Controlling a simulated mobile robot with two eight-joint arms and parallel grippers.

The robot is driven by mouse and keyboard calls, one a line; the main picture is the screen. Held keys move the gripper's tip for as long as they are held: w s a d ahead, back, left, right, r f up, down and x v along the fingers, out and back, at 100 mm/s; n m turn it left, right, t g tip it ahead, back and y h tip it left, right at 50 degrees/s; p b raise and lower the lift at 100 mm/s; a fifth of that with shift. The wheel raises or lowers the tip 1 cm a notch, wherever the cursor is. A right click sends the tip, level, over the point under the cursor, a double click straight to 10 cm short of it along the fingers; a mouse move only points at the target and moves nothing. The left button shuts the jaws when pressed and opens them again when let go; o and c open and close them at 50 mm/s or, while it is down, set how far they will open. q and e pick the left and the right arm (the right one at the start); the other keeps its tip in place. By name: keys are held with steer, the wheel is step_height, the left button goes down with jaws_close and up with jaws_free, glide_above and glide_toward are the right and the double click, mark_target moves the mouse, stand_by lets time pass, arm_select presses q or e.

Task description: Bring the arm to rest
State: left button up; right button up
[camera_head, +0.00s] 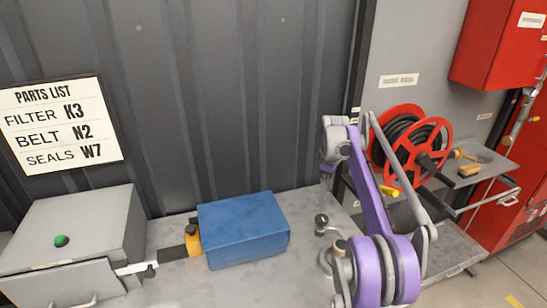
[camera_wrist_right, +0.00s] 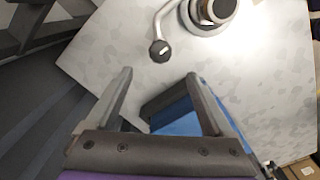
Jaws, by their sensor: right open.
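My right arm, purple and grey, rises at the right of the head view, with its elbow-like joint low in front. Its right gripper (camera_head: 326,178) hangs beside the dark wall, above the bench; it is small and partly hidden by the arm there. In the right wrist view, the right gripper (camera_wrist_right: 160,76) has its two fingers wide apart with nothing held between them. A blue box (camera_head: 243,229) lies on the bench; it also shows behind the fingers in the right wrist view (camera_wrist_right: 176,116). My left gripper is in neither view.
A crank with a dark knob (camera_wrist_right: 158,50) stands on the bench near the gripper. A grey cabinet (camera_head: 75,232) with a green button is at left, under a parts list sign (camera_head: 60,125). A red hose reel (camera_head: 405,145) is behind the arm.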

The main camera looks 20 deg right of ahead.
steer(key=s+a+r+m+t, duration=0.1)
steer(key=s+a+m, duration=0.1)
steer(key=s+a, duration=0.5)
steer(key=s+a+r+m+t, duration=0.1)
steer(key=s+a+m+t, duration=0.15)
steer(key=a, duration=0.75)
steer(key=s+a+f+m, duration=0.1)
steer(key=s+a+f, duration=0.2)
steer(key=s, duration=0.3)
steer(key=s+a+f+m+t, duration=0.1)
steer(key=s+a+f, duration=0.3)
steer(key=s+f, duration=0.1)
steer(key=s+a+f+m+t, duration=0.1)
steer(key=s+a+f, duration=0.2)
steer(key=s, duration=0.4)
steer(key=shift+s+a+f, duration=0.3)
steer(key=shift+a+f, duration=0.1)
steer(key=shift+a, duration=0.1)
